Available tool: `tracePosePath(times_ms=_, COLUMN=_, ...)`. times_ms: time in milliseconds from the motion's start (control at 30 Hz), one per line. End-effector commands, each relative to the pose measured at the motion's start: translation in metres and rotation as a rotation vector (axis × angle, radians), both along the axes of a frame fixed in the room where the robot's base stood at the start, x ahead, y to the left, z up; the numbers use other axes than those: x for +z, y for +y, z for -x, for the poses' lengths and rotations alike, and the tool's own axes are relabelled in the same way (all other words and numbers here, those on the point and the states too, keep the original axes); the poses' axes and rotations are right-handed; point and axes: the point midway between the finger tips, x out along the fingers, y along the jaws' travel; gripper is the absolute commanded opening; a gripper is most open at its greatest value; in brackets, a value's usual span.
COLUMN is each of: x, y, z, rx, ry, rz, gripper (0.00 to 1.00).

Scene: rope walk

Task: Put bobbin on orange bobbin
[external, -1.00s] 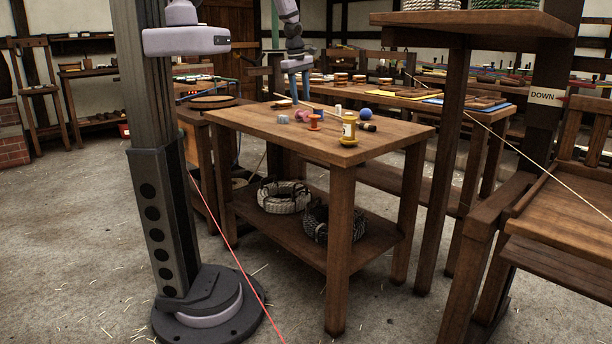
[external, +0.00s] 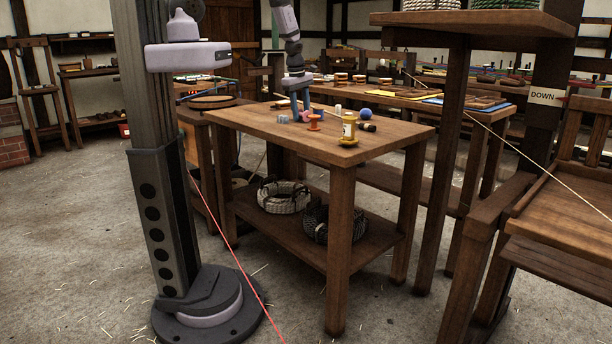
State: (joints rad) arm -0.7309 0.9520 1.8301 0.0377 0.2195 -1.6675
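The orange bobbin stands just in front and to the right of the fingers.
A yellow-based piece with a pale label (external: 348,130) stands near the front right. A dark cylinder (external: 368,127), a blue ball (external: 366,113) and a small white piece (external: 338,109) are behind it. The table's front left is clear. Rope coils (external: 283,196) lie on the shelf below.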

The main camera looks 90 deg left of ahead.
Motion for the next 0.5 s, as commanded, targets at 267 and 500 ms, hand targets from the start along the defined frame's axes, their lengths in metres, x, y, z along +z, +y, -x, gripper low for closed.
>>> tracePosePath(times_ms=267, x=0.0008, y=-0.0002, z=0.0001, rx=0.0, ry=0.0, rz=0.0, gripper=0.03)
tracePosePath(times_ms=500, x=0.0009, y=-0.0002, z=0.0001, rx=-0.001, ry=0.001, rz=0.001, gripper=0.0)
